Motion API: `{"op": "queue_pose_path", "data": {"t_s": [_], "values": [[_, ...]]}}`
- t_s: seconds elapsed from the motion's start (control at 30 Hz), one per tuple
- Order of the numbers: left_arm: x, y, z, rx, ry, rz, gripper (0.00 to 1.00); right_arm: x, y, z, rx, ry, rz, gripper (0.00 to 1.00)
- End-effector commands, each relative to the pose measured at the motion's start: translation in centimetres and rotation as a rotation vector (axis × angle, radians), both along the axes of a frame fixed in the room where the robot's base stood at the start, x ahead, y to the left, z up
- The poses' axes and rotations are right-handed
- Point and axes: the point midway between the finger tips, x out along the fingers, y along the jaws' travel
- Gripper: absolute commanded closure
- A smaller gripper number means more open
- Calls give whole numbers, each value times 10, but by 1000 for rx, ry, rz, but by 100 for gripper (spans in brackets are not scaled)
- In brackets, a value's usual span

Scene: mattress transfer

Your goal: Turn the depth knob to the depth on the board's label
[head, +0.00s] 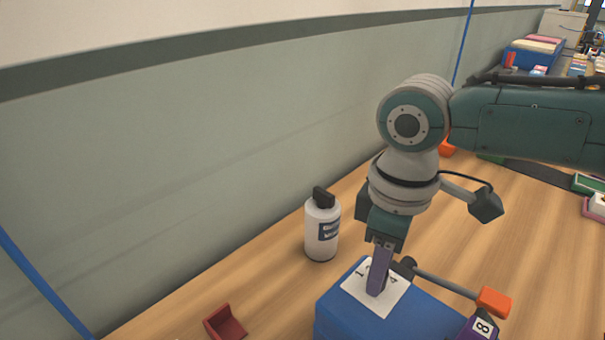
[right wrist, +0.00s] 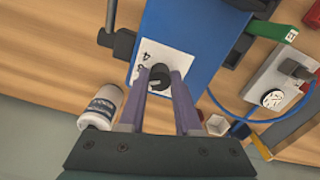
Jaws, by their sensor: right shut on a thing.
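The blue box (head: 340,313) stands on the wooden table, with a white dial plate (head: 394,300) on its top. A 1 and a 4 can be read on the plate; other marks are hidden by my fingers. My right gripper (head: 376,290) points down at the plate. In the right wrist view its two purple fingers (right wrist: 161,76) are shut on the dark round knob (right wrist: 159,82) at the plate's middle. A purple piece with a white label reading 8 (head: 482,327) shows at the box's right, partly cut off. My left gripper is not in view.
A lever with an orange end (head: 494,301) sticks out right of the box. A white bottle (head: 322,232) stands behind it, near the wall. A dark red holder (head: 226,325) lies at the front left. A blue cable (right wrist: 225,108) runs beside the box.

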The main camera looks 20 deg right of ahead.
Motion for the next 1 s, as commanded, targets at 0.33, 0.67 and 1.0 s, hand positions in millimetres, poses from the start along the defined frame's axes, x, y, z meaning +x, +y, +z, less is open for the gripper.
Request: {"op": "queue_pose_path", "data": {"t_s": [0.33, 0.67, 1.0], "values": [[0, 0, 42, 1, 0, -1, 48, -1, 2, 5, 4, 4, -330, 100], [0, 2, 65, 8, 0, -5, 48, 0, 2, 3, 3, 3, -637, 100], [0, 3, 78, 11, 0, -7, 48, 0, 2, 2, 3, 1, -876, 100]]}}
